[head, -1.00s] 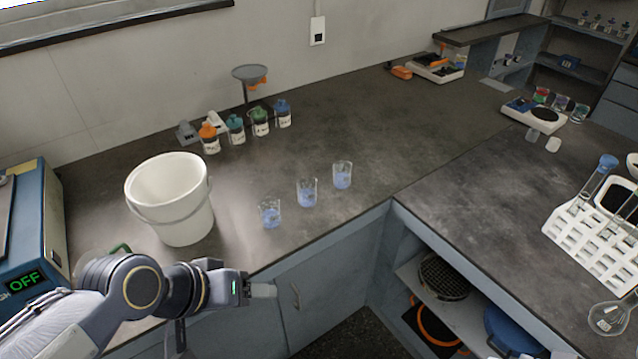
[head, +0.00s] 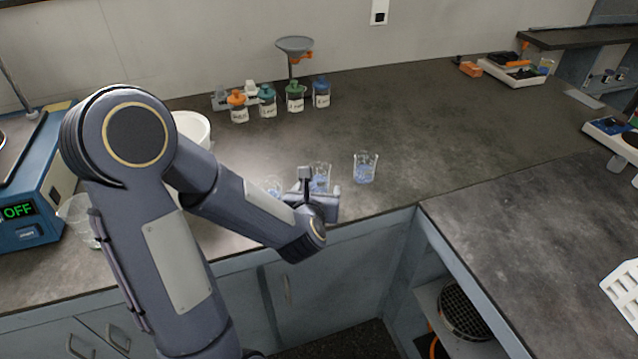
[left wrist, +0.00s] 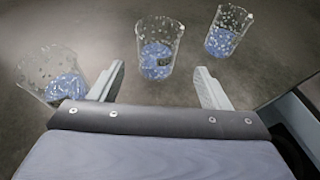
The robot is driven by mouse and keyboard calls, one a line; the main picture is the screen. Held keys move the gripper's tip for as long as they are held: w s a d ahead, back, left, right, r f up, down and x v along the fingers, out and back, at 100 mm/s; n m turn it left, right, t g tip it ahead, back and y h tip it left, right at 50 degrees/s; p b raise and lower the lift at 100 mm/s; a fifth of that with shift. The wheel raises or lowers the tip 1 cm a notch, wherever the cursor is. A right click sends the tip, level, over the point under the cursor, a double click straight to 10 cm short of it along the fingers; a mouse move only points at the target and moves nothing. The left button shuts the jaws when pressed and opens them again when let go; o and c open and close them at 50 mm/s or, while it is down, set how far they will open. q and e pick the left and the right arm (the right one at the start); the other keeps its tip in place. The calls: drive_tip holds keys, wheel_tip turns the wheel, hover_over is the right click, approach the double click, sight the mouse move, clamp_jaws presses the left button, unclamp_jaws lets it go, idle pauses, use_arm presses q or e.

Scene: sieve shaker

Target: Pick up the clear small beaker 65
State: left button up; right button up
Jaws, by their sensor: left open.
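Three clear small beakers with blue contents stand upright in a row near the counter's front edge. In the head view the left beaker (head: 271,184) is partly behind my arm, the middle beaker (head: 320,172) is partly behind my left gripper (head: 319,192), and the right beaker (head: 365,168) is clear of it. I cannot tell which one is number 65. In the left wrist view my left gripper (left wrist: 158,88) is open and empty. The middle beaker (left wrist: 158,48) stands ahead of the fingers, the left beaker (left wrist: 55,75) and right beaker (left wrist: 227,30) to either side. My right gripper is not in view.
A white bucket (head: 193,128) stands behind my left arm. Several capped bottles (head: 295,97) and a funnel stand (head: 295,45) are at the back. A blue device reading OFF (head: 30,215) is at left. The counter right of the beakers is bare.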

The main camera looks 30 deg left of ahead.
sight(317, 186)
use_arm(q)
drive_tip(key=x, duration=0.6)
drive_tip(key=shift+w+a+f+p, duration=0.15)
drive_tip(key=shift+a+f+p, duration=0.15)
drive_tip(key=shift+f+p, duration=0.1)
drive_tip(key=shift+r, duration=0.1)
drive_tip(key=c, duration=1.1)
